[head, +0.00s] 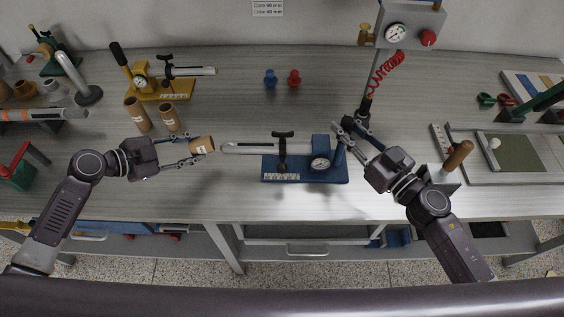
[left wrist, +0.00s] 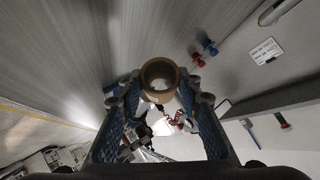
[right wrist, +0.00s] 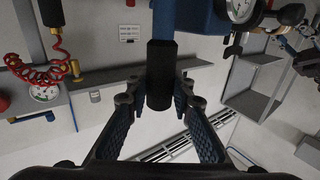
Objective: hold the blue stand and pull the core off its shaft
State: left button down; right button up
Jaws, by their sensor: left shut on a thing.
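The blue stand (head: 305,173) lies on the table, with a gauge, a black clamp knob and a pale shaft (head: 250,148) pointing left. The brown core (head: 202,145), a hollow tube, is off the shaft, just left of its tip. My left gripper (head: 197,150) is shut on this core; in the left wrist view the core (left wrist: 159,75) shows its open end between the fingers. My right gripper (head: 345,128) is at the stand's right end. In the right wrist view its fingers close around the stand's black handle (right wrist: 160,85); contact is partly hidden.
Two brown tubes (head: 137,114) stand behind my left gripper, near a yellow stand (head: 165,92). Blue and red pegs (head: 294,78) stand at the back. A gauge post with a red coiled hose (head: 385,72) rises behind my right gripper. A tray (head: 512,152) lies right.

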pick_arm(q)
jog(key=shift+d, duration=0.1)
pick_arm(e)
jog(key=o, duration=0.5)
jog(key=shift+w+r, duration=0.1)
jog(key=shift+o, duration=0.3)
jog(key=shift+f, duration=0.25)
jog(key=v, duration=1.2)
jog(key=shift+r, duration=0.2)
